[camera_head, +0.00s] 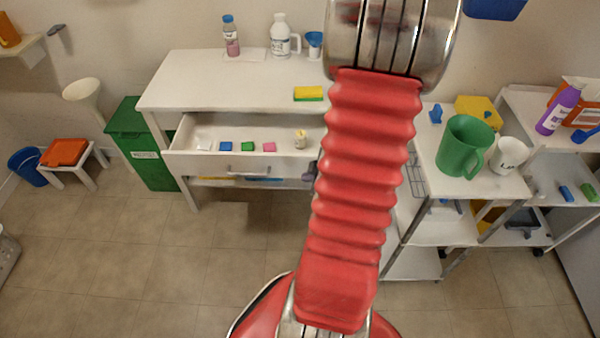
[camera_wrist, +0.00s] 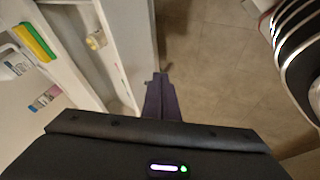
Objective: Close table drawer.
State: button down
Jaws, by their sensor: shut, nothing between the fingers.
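The white table (camera_head: 205,92) has a drawer (camera_head: 228,163) pulled out, with a grey bar handle (camera_head: 248,173) on its front. Small coloured pieces and a small yellowish bottle (camera_head: 300,139) are in it. In the wrist view the drawer's grey outer front (camera_wrist: 132,40) runs beside my fingers, and the bottle (camera_wrist: 96,40) shows inside. My gripper (camera_wrist: 161,78) is shut and empty, just outside the drawer front; I cannot tell if it touches. In the head view my red arm hides the drawer's right end and most of my gripper.
A yellow-green sponge (camera_head: 308,94) and bottles stand on the tabletop. A green bin (camera_head: 150,150) is left of the table. A shelf cart with a green mug (camera_head: 464,146) is on the right. The tiled floor (camera_head: 150,255) in front is clear.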

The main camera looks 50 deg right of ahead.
send_near(291, 172)
jog(key=shift+s+a+f, duration=0.6)
jog(key=shift+a+f, duration=0.35)
jog(key=shift+a, duration=0.5)
jog(key=shift+w+d+f, duration=0.25)
jog(key=shift+w+d, duration=0.35)
jog(key=shift+w+d+f, duration=0.3)
jog(key=shift+w+d, duration=0.25)
jog(key=shift+w, duration=0.05)
jog(key=shift+w+d+f, duration=0.25)
jog(key=shift+w+d, duration=0.35)
jog(key=shift+w, duration=0.1)
